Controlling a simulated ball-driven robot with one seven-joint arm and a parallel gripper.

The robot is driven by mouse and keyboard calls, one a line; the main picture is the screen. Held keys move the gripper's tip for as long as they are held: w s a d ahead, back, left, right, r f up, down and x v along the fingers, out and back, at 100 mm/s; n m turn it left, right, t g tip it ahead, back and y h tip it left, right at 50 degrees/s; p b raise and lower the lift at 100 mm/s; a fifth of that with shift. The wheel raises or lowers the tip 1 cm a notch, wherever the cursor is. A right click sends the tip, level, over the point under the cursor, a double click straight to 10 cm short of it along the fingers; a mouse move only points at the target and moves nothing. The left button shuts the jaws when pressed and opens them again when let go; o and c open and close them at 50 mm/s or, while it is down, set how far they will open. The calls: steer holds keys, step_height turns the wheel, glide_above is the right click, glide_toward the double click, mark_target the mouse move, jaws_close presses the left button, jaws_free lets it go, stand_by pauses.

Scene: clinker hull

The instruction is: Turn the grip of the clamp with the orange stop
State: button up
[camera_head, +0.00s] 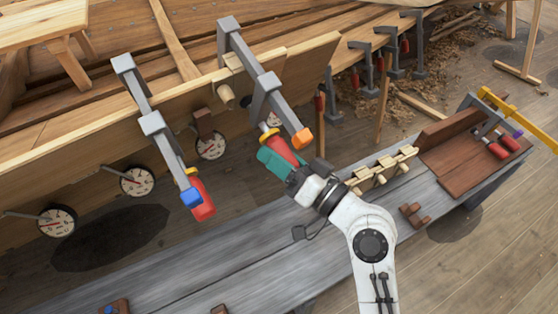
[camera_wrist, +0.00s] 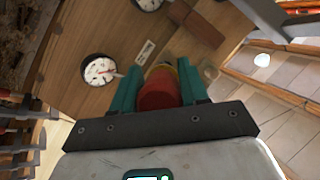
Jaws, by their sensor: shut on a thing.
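The clamp with the orange stop (camera_head: 303,138) hangs over the plank edge of the hull, its grey bar slanting down to the right. Its red grip (camera_head: 281,148) sits below the bar, with a yellow collar at its upper end. My gripper (camera_head: 270,158) has its teal fingers shut around the red grip. In the wrist view the red grip (camera_wrist: 160,90) lies between the two teal fingers, one on each side. The fingers and my wrist hide part of the grip in the head view.
A second clamp with a blue stop (camera_head: 191,197) and red grip (camera_head: 202,207) hangs to the left. Dial gauges (camera_head: 137,181) are on the plank. A grey bench (camera_head: 170,275) runs below, with wooden pegs (camera_head: 382,172) and a brown tray (camera_head: 460,160) at right.

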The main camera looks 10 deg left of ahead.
steer(key=shift+m+y+b, duration=0.3)
steer(key=shift+m+b, duration=0.1)
steer(key=shift+m, duration=0.2)
steer(key=o, duration=1)
steer(key=b+v, duration=0.1)
steer(key=v, duration=1)
steer(key=shift+w, duration=0.1)
